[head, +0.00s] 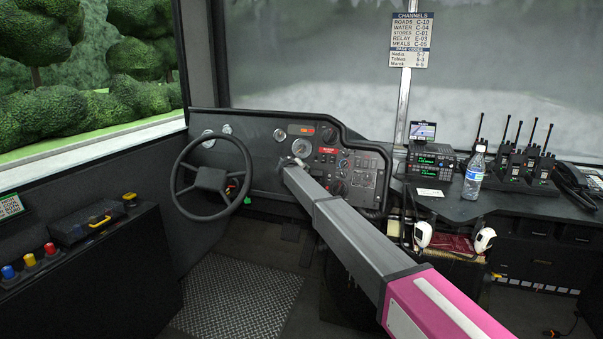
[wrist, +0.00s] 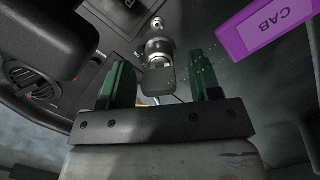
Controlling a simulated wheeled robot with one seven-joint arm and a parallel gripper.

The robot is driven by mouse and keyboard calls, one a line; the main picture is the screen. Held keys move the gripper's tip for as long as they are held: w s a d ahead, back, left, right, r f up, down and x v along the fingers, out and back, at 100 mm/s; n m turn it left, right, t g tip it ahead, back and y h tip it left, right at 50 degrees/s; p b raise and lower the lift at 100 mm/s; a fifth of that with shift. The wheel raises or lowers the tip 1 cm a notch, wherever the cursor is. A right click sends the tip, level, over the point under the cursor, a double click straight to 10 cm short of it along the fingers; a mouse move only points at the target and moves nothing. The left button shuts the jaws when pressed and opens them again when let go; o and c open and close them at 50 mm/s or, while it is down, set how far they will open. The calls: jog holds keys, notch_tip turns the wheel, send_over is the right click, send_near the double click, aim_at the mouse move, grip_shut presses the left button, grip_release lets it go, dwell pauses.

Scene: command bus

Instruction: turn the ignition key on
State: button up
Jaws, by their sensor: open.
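In the wrist view the ignition key (wrist: 158,80) has a dark, blocky head and sits in a round metal ignition switch (wrist: 158,49). My gripper (wrist: 158,64) is open, with one green finger on each side of the key head. Gaps show between the key and both fingers, so neither appears to touch it. A purple tag (wrist: 262,24) marked CAB is at the upper right, beyond the right finger. In the head view my arm reaches to the dashboard right of the steering wheel, and the key and my fingertips cannot be made out there.
The steering wheel (head: 213,178) stands left of my arm, before the dashboard (head: 260,150). A dark rounded part (wrist: 45,38) and a round vent (wrist: 28,82) are at the left of the wrist view. A water bottle (head: 474,173) and several radios stand on the right counter.

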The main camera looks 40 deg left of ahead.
jog(key=v, duration=1)
jog(key=shift+s, duration=0.25)
